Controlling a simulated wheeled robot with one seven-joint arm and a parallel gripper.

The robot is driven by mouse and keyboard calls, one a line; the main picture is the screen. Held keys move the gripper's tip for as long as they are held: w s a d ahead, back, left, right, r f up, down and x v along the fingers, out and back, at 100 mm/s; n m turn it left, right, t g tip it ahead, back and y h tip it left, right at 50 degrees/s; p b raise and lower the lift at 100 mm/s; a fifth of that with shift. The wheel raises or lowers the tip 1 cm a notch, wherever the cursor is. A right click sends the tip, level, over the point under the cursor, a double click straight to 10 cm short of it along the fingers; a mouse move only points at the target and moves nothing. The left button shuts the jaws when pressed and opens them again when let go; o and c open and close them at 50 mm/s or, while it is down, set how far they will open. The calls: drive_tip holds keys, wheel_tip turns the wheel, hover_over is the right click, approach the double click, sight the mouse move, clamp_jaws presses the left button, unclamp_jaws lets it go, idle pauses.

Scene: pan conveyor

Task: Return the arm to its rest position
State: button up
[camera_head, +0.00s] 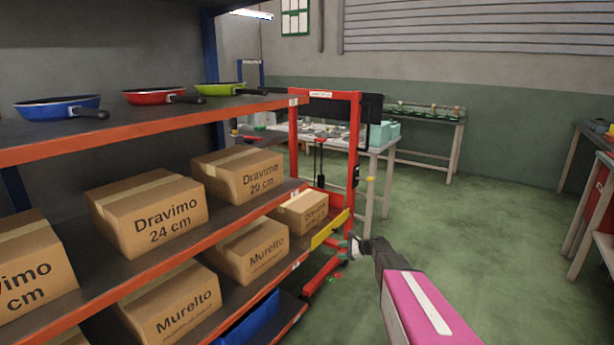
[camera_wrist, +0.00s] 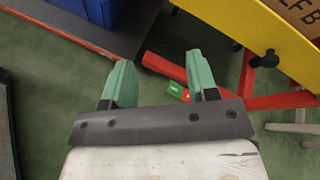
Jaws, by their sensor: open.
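My arm reaches forward from the bottom of the head view, with its pink link in front. My gripper (camera_head: 349,248) is at its far end, low beside the right end of the shelf rack. In the wrist view my gripper (camera_wrist: 158,82) shows two green fingers spread apart with nothing between them. Green floor and a red beam of a stand lie beyond the fingers.
The shelf rack (camera_head: 150,138) on the left holds a blue pan (camera_head: 57,108), a red pan (camera_head: 155,97), a green pan (camera_head: 220,89) and several cardboard boxes. A red lifting stand (camera_head: 354,130) is close to my gripper. Open green floor (camera_head: 480,240) lies to the right.

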drive_tip(key=s+a+r+n+g+h, duration=0.2)
drive_tip(key=s+n+h, duration=0.15)
drive_tip(key=s, duration=0.65)
drive_tip(key=s+a+r+n+g+h, duration=0.2)
drive_tip(key=s+n, duration=0.3)
drive_tip(key=s, duration=0.6)
drive_tip(key=s+d+r+n+h, duration=0.2)
drive_tip(key=s+n+h, duration=0.1)
drive_tip(key=s, duration=0.4)
drive_tip(key=s+d+r+n+g+h, duration=0.1)
drive_tip(key=s+d+r+n+h, duration=0.1)
drive_tip(key=s+n, duration=0.3)
drive_tip(key=s+r+h, duration=0.1)
drive_tip(key=s, duration=0.2)
drive_tip(key=shift+s+d+h, duration=0.2)
drive_tip(key=shift+h, duration=0.15)
